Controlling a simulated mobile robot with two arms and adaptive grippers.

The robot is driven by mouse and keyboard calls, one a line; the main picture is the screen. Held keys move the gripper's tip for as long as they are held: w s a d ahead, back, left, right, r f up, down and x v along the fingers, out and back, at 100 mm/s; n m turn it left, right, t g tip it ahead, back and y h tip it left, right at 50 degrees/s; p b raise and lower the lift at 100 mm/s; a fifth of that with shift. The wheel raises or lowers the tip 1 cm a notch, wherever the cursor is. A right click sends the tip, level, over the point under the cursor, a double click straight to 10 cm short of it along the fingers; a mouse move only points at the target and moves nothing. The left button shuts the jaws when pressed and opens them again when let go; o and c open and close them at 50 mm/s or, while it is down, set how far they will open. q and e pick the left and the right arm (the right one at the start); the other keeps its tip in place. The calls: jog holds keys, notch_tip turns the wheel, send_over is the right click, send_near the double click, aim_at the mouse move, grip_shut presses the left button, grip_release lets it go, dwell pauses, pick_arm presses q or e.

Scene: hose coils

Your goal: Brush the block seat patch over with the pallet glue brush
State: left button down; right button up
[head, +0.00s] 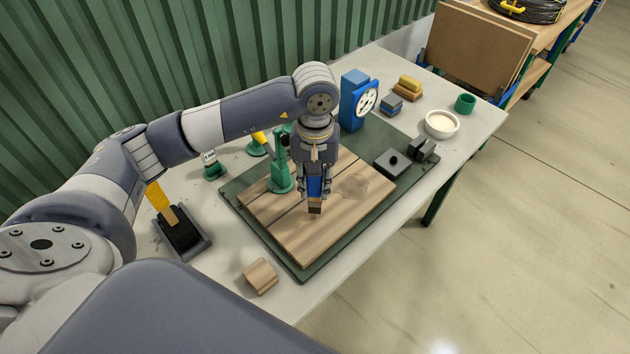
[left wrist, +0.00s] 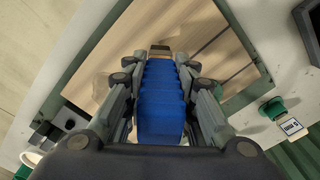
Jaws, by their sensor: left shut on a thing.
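My left gripper (head: 315,190) is shut on the blue handle of the glue brush (left wrist: 160,105). The brush points down, and its brown bristle end (head: 314,209) is at or just above the slatted wooden board (head: 300,237); I cannot tell if it touches. A faint rounded patch (head: 356,187) shows on the board to the right of the brush, apart from it; it may be the block seat patch. The bristle end also shows beyond the fingers in the left wrist view (left wrist: 159,49). My right gripper is not in view.
The board lies on a green mat (head: 302,274). A green post (head: 281,170) stands close left of the brush. A blue dial gauge (head: 352,101), a dark knobbed plate (head: 392,164) and a white bowl (head: 441,125) stand behind and right. A loose wooden block (head: 260,277) lies in front.

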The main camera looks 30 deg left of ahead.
pick_arm(q)
jog(key=shift+b, duration=0.5)
jog(key=shift+s, duration=0.7)
jog(key=s, duration=0.2)
jog(key=shift+s+d+b, duration=0.15)
jog(key=shift+s+b, duration=0.2)
jog(key=shift+b, duration=0.05)
jog(key=shift+f+b, duration=0.85)
jog(key=shift+b, duration=0.25)
dwell(1.2)
